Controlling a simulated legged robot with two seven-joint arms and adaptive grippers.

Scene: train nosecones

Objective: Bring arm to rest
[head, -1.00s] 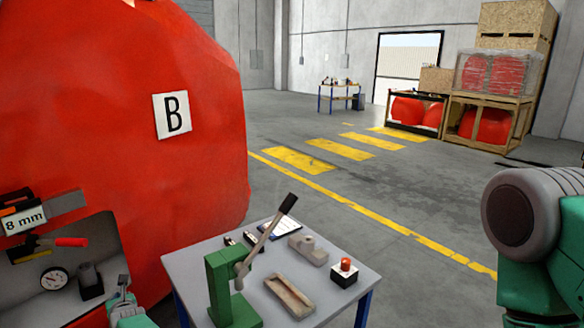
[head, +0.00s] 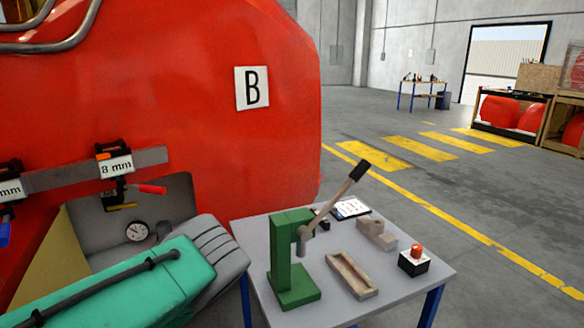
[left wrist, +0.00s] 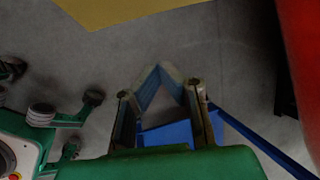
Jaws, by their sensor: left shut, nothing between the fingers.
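My left arm (head: 150,282), green with a grey ribbed end, comes in from the lower left in the head view, in front of the red nosecone. Its gripper is hidden there. In the left wrist view my left gripper (left wrist: 161,68) is shut, its fingertips meeting with nothing between them. Grey floor lies beyond it. My right arm and gripper are not in view.

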